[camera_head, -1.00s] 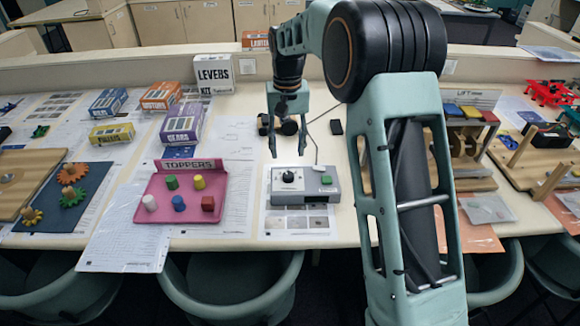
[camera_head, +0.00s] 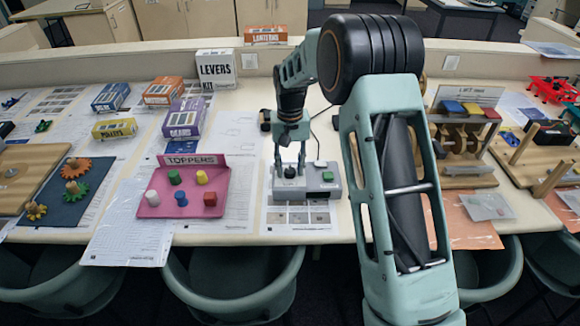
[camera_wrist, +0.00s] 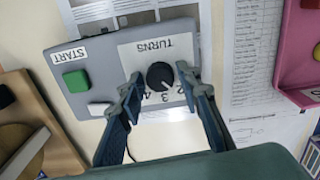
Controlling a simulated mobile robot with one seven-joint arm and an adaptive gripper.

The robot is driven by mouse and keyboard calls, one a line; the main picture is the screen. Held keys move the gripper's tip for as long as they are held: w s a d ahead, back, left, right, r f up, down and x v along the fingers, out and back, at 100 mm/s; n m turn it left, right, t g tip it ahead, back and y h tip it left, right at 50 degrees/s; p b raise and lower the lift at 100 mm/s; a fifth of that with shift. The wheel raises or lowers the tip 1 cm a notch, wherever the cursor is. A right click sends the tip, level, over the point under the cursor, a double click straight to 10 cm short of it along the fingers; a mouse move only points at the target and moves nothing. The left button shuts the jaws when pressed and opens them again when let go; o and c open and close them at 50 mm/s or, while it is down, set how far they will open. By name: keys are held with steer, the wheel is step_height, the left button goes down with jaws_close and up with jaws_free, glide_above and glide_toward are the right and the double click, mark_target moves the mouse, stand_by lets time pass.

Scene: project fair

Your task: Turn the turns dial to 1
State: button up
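The grey control box (camera_head: 330,192) stands on the table, with a black turns dial (camera_wrist: 160,76) on a white panel labelled TURNS. Numbers are printed beside the dial, upside down in the wrist view and partly hidden by my fingers; I cannot read the dial's pointer. A green button (camera_wrist: 76,81) marked START and a white part (camera_wrist: 98,108) are on the same box. My gripper (camera_head: 290,168) is directly over the dial and points down. In the wrist view my gripper (camera_wrist: 158,80) has one finger on each side of the dial, with small gaps showing.
A pink TOPPERS tray (camera_head: 222,208) with several coloured pegs stands left of the box. The LEVERS KIT box (camera_head: 216,70) is behind it. A cam display (camera_head: 465,135) stands to the right, beyond my arm. A printed sheet lies under the control box.

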jaws_close()
steer(key=shift+n, duration=0.3)
steer(key=n+b, duration=0.1)
steer(key=n, duration=0.2)
steer(key=shift+n, duration=2.2)
steer(key=shift+o, duration=2.1)
jaws_free()
